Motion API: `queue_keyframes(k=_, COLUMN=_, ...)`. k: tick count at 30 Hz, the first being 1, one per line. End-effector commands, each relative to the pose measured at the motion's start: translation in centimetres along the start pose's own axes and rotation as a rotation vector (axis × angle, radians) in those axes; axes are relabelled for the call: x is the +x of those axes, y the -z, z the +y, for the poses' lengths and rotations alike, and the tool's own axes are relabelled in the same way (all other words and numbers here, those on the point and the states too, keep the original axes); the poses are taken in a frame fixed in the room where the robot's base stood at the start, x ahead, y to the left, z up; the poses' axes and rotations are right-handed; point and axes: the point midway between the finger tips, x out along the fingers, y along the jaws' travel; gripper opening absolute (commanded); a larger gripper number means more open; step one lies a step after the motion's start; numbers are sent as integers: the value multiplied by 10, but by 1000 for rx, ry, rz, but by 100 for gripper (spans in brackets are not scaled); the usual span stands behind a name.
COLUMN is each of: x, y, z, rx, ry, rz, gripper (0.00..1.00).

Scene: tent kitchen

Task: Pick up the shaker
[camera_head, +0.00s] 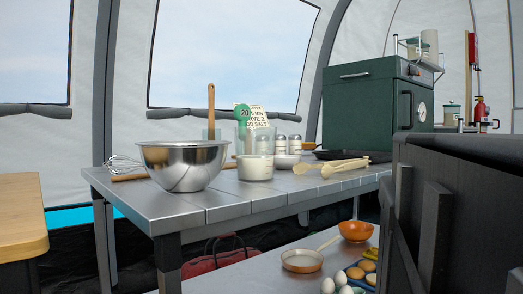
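Three small shakers with metallic lids stand close together at the back of the grey metal table (222,207). They are the left shaker (263,144), the middle shaker (280,143) and the right shaker (294,143). Their lower parts are partly hidden by a small white bowl (285,161) and a clear container with white contents (255,166). The shakers are small in the picture, so their labels cannot be read. My gripper is not in view.
A steel mixing bowl (183,165) and a whisk (123,163) are at the left. Wooden utensils (332,168) and a dark pan (340,154) lie right of the shakers. A green oven (364,108) stands behind. A large dark object (465,215) blocks the right foreground.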

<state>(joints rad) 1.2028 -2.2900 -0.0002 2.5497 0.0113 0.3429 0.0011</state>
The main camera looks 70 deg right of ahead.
Motion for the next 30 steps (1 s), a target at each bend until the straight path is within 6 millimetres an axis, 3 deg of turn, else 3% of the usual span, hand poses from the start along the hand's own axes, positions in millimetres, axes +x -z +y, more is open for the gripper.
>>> queue_keyframes(k=24, x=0, y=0, z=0, rx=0, ry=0, rz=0, gripper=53)
queue_keyframes(k=30, x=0, y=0, z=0, rx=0, ry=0, rz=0, gripper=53)
